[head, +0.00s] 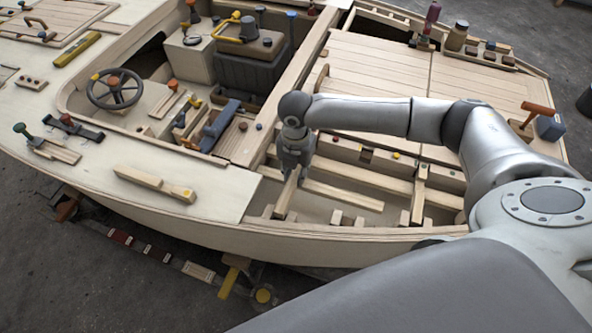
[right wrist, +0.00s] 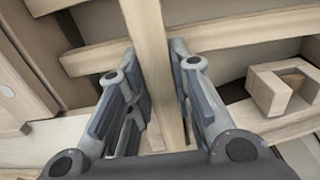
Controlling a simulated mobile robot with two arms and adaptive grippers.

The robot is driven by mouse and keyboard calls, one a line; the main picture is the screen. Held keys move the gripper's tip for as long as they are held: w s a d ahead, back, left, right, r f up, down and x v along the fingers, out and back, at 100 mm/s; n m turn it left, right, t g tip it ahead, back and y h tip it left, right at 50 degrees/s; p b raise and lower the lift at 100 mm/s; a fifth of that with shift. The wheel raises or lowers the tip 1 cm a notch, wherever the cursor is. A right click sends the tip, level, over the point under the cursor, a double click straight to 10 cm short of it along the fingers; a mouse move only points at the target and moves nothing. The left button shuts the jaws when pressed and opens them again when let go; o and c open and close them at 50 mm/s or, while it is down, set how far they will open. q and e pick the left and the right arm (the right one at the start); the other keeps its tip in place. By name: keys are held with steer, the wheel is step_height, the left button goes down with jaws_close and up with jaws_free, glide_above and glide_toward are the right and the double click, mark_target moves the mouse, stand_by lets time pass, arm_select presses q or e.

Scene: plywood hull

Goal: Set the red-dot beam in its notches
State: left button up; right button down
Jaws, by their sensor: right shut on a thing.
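My right gripper (head: 293,168) is over the open hull bay, its fingers on both sides of a pale wooden beam (head: 286,196). In the right wrist view the beam (right wrist: 150,45) runs between the fingers, close to both. The beam lies across the bay; its near end is by small notch blocks (head: 267,211) at the near hull edge. I cannot tell whether it is seated. Its far end is hidden behind the gripper in the head view. No red dot shows on the beam. My left gripper is not in view.
Another crosswise beam (head: 418,195) stands to the right, below a yellow dot (head: 396,155). Lengthwise stringers (head: 345,195) run through the bay. More blocks (head: 336,217) line the near edge. A yellow-marked wooden piece (head: 150,178) lies on the left deck. A notched block (right wrist: 283,88) shows at right.

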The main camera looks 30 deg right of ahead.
steer(key=shift+f, duration=0.55)
steer(key=c, duration=1.2)
jaws_free()
step_height(320, 180, up, 12)
